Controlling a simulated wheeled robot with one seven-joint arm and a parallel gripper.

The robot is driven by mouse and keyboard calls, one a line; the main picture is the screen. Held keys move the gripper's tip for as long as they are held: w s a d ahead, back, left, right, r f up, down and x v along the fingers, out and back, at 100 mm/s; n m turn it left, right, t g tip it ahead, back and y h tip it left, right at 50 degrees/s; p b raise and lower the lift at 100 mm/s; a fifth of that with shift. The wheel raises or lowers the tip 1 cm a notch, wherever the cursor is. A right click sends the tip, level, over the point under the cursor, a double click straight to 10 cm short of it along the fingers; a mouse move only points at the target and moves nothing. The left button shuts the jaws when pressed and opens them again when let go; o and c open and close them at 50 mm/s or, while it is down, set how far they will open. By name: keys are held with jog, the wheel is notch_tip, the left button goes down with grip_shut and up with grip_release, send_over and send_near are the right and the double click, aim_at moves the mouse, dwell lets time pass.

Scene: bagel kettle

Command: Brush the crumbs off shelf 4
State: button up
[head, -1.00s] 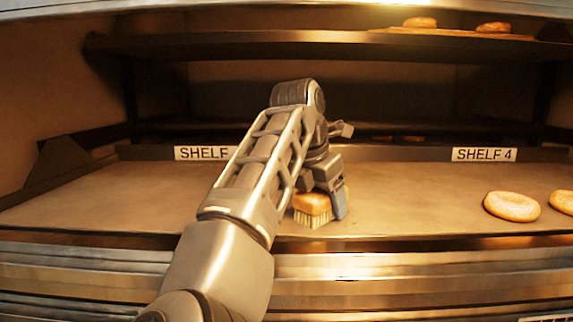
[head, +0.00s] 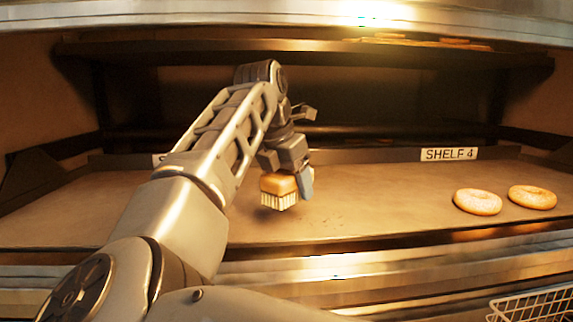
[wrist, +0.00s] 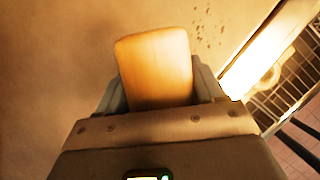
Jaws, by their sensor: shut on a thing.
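My gripper (head: 290,177) is shut on a brush (head: 277,186) with a wooden back and pale bristles pointing down. The brush's wooden back (wrist: 155,65) fills the middle of the wrist view between the fingers. Shelf 4 (head: 385,205) is a flat tan surface with a "SHELF 4" label (head: 449,154) at its back. Dark crumbs (wrist: 208,30) lie on the surface, beyond the brush at upper right in the wrist view. In the head view they are faint specks right of the brush. I cannot tell whether the bristles touch the shelf.
Two bagels (head: 478,202) (head: 532,197) lie on the shelf to the right of the brush. A wire basket (head: 535,305) is below the shelf's front edge at lower right; it also shows in the wrist view (wrist: 290,85). An upper shelf (head: 330,48) overhangs the back.

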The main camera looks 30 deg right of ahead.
jog(key=shift+r+p, duration=0.6)
jog(key=shift+r, duration=0.9)
